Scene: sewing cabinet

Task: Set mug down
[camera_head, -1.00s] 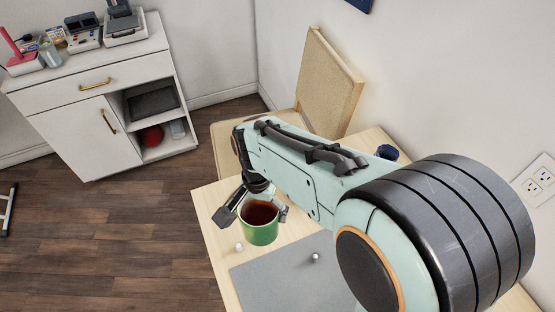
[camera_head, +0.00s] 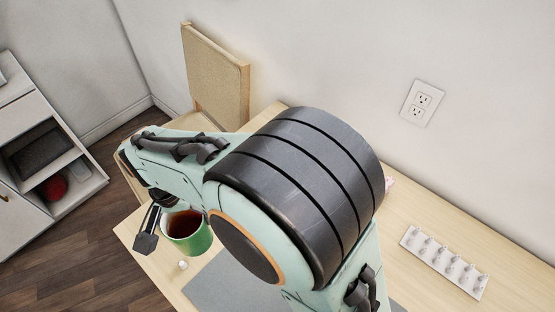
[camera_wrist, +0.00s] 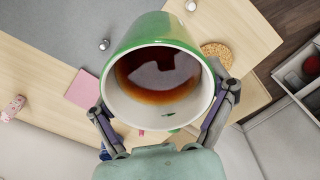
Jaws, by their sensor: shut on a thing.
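A green mug (camera_head: 198,242) with a white inside and dark brown liquid is near the left end of the wooden table. It fills the middle of the wrist view (camera_wrist: 150,42), open top towards the camera. My gripper (camera_wrist: 168,112) is shut on the mug, one finger on either side of it. In the head view one finger shows left of the mug, and my arm hides the rest. I cannot tell whether the mug's base touches the table.
A grey mat (camera_head: 215,285) and a small pale knob-like piece (camera_head: 183,265) lie near the mug. The wrist view shows a round tan disc (camera_wrist: 217,52) and a pink square (camera_wrist: 84,88). A white board with several pegs (camera_head: 445,262) lies at the right. A chair (camera_head: 218,85) stands behind.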

